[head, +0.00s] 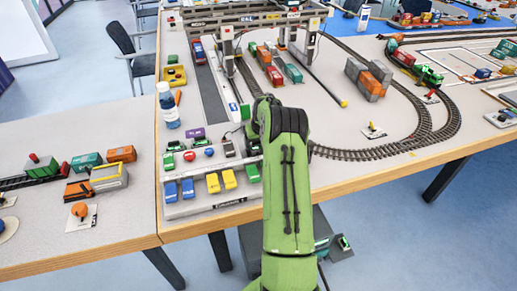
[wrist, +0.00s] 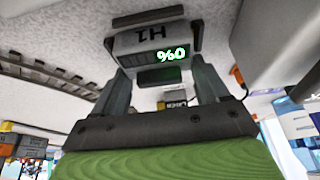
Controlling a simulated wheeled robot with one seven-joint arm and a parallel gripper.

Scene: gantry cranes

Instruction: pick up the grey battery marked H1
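The grey battery (wrist: 140,40) marked H1 shows in the wrist view at the top middle, its lettering upside down. A green lit display on it reads 0%. My gripper (wrist: 160,66) is below it in the picture, with its two grey fingers wide apart. The battery lies at and just beyond the fingertips, roughly in line with the gap. I cannot see clear contact between fingers and battery. In the head view my green arm reaches over the near table edge and hides the gripper; I cannot make out the battery there.
In the head view, several toy cars (head: 230,180) stand in a tray left of my arm, with a bottle (head: 168,105) behind. Curved train track (head: 375,151) lies right. A gantry crane (head: 225,45) stands at the back.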

